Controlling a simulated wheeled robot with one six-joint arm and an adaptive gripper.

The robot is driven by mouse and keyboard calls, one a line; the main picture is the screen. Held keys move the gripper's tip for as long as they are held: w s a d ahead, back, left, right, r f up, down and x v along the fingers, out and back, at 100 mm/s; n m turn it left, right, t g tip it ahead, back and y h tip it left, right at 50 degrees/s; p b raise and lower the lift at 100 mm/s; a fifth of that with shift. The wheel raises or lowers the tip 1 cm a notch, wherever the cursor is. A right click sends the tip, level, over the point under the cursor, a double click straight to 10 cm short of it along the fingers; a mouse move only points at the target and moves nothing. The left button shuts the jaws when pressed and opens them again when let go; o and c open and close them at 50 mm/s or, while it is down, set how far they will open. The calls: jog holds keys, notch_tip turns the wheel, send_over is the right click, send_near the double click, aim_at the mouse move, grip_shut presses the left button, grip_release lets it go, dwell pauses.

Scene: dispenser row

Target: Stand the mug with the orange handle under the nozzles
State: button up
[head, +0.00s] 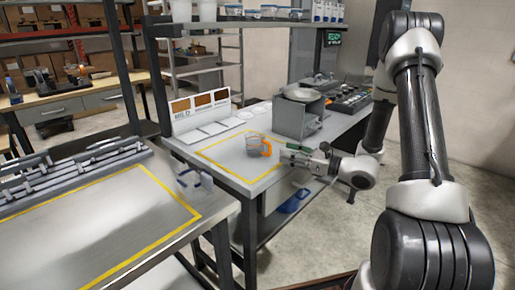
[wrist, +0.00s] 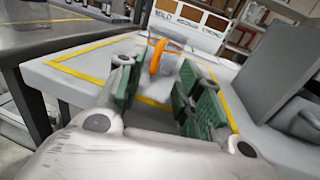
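The clear mug (head: 254,146) with the orange handle (head: 267,147) stands upright on the table inside the yellow outline, its handle facing my gripper. My gripper (head: 288,154) is low over the table's right edge, just right of the handle. In the wrist view, the green-padded fingers of my gripper (wrist: 158,80) are spread apart, and the orange handle (wrist: 157,57) shows in the gap, around or just beyond the tips. I see no contact. A dispenser panel (head: 199,102) labelled "MILD" and more stands behind the mug; I cannot make out its nozzles.
Flat white pads (head: 212,128) lie before the panel. A grey box with a metal bowl (head: 301,94) stands behind my gripper, to the right of the mug. A second table (head: 110,222) with a yellow outline is at front left. The outlined area left of the mug is clear.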

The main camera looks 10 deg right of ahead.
aim_at(270, 145)
jog(key=x, duration=0.7)
jog(key=shift+a+r, duration=0.2)
jog(key=shift+a, duration=0.15)
jog(key=shift+c, duration=0.2)
grip_shut()
